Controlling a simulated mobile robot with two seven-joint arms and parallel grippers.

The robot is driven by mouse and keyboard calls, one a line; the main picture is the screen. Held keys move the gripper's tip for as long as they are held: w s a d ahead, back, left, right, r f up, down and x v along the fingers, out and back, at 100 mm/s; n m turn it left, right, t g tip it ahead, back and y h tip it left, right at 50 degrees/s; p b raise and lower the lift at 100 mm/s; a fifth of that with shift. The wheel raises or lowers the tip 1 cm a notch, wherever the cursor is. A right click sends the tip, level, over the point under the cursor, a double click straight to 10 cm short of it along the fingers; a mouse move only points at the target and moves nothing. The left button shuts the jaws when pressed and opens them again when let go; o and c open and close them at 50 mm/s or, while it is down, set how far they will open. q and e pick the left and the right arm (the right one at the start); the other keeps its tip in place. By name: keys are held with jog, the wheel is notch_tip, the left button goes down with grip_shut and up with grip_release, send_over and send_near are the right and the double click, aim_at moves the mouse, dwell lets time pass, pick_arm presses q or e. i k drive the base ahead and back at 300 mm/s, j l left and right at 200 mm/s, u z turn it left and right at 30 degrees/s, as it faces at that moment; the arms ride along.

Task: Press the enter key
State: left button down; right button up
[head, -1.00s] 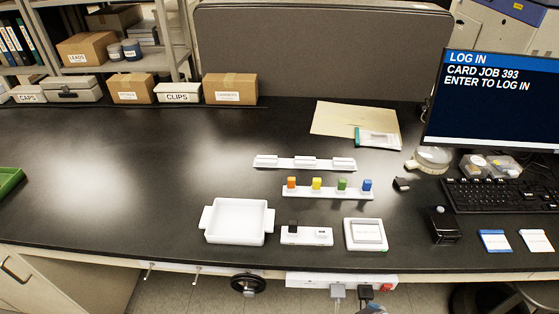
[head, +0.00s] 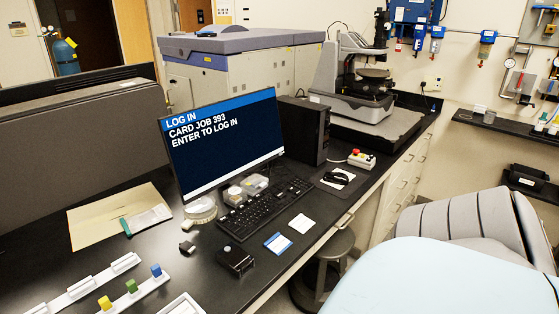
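A black keyboard (head: 265,207) lies on the dark bench in front of the monitor. Its enter key is too small to make out. The monitor (head: 225,143) shows "LOG IN", "CARD JOB 393" and "ENTER TO LOG IN" on a dark blue screen. Neither of my grippers is in view.
A black box (head: 235,260), a blue-edged card (head: 278,243) and a white card (head: 302,223) lie near the bench's front edge. A clear round dish (head: 201,211) sits left of the keyboard.

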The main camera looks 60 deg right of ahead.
aim_at(281, 194)
jog(key=z, duration=1.8)
